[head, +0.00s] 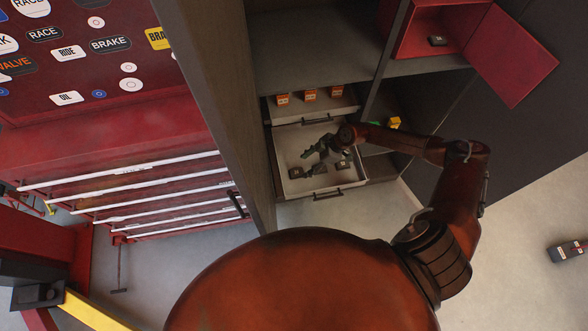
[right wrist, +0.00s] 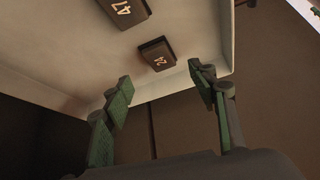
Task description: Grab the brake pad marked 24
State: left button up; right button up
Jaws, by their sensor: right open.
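The brake pad marked 24 (right wrist: 157,54) is a small dark block with orange digits, lying in the pale drawer in the right wrist view. My right gripper (right wrist: 160,78) is open, with its green-padded fingers spread to the left and right below the pad in the picture. Nothing is between the fingers, and they are apart from the pad. In the head view the right gripper (head: 323,150) is over the open drawer (head: 325,184). Several dark pads lie there, but their numbers are too small to read. My left gripper is not in view.
The pad marked 47 (right wrist: 125,10) lies close to the 24 pad. Drawer walls surround the pads. A higher drawer holds orange boxes (head: 310,94). A tall cabinet side panel (head: 222,90) stands left of the drawers. An open red box (head: 412,37) sits on the upper right shelf.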

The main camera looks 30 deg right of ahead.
aim_at(298, 172)
jog(key=shift+w+a+f+b, duration=0.15)
jog(key=shift+f+b, duration=0.1)
jog(key=shift+f, duration=0.4)
jog(key=shift+s+a+f+b, duration=0.1)
jog(key=shift+a+f+b, duration=0.1)
jog(key=shift+f, duration=0.4)
jog(key=b+x, duration=0.1)
jog(key=x, duration=0.1)
jog(key=shift+f, duration=0.25)
jog(key=shift+w+a+f, duration=0.25)
jog(key=shift+a+f, duration=0.05)
jog(key=shift+f, duration=0.05)
jog(key=shift+r, duration=0.1)
jog(key=c, duration=1.1)
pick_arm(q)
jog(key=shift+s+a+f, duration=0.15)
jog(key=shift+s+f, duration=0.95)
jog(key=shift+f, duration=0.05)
pick_arm(e)
jog(key=shift+c, duration=1.1)
